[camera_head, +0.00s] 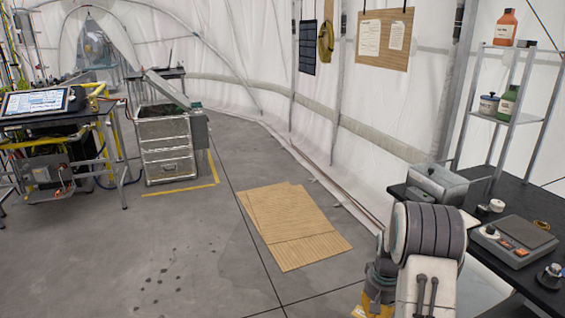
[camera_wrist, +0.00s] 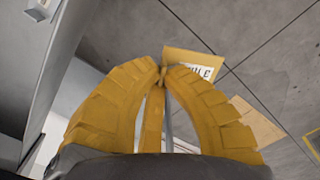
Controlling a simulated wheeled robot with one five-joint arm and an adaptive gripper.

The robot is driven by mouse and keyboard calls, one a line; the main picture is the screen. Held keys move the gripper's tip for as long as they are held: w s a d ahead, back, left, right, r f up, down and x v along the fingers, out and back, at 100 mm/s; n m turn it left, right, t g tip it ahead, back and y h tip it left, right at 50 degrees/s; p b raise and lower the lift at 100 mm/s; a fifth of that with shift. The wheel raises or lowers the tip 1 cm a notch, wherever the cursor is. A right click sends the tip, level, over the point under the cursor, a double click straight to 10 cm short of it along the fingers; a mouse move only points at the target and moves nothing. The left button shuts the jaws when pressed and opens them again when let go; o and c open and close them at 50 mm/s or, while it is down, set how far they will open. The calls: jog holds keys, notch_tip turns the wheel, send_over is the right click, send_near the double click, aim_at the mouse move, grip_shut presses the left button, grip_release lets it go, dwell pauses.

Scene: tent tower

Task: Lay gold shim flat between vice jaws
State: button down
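Whether a thin piece is pinched there is unclear. A gold-yellow flat piece with a white lettered label (camera_wrist: 205,70) shows just past the tips; I cannot tell if it touches them or is the shim. In the head view my arm is at the lower right and its fingertips are hidden. A grey metal block with a bar (camera_head: 440,183) stands on the dark bench (camera_head: 545,250); I cannot tell whether it is the vice.
The bench also holds a grey scale-like device (camera_head: 515,240) and small knobbed pieces. A shelf (camera_head: 520,118) with bottles stands behind it. Tan sheets (camera_head: 292,225) lie on the floor. A metal drawer cabinet (camera_head: 167,150) stands farther back. The floor between is mostly clear.

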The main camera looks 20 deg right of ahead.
jog(key=w+a+f+n, duration=0.1)
jog(key=w+a+n, duration=0.1)
jog(key=a, duration=0.9)
jog(key=w+a+f+n, duration=0.1)
jog(key=w+a+n, duration=0.2)
jog(key=a, duration=0.8)
jog(key=shift+w+a+n+b, duration=0.2)
jog(key=shift+w+n+b, duration=0.1)
jog(key=shift+n, duration=0.3)
jog(key=shift+r, duration=0.1)
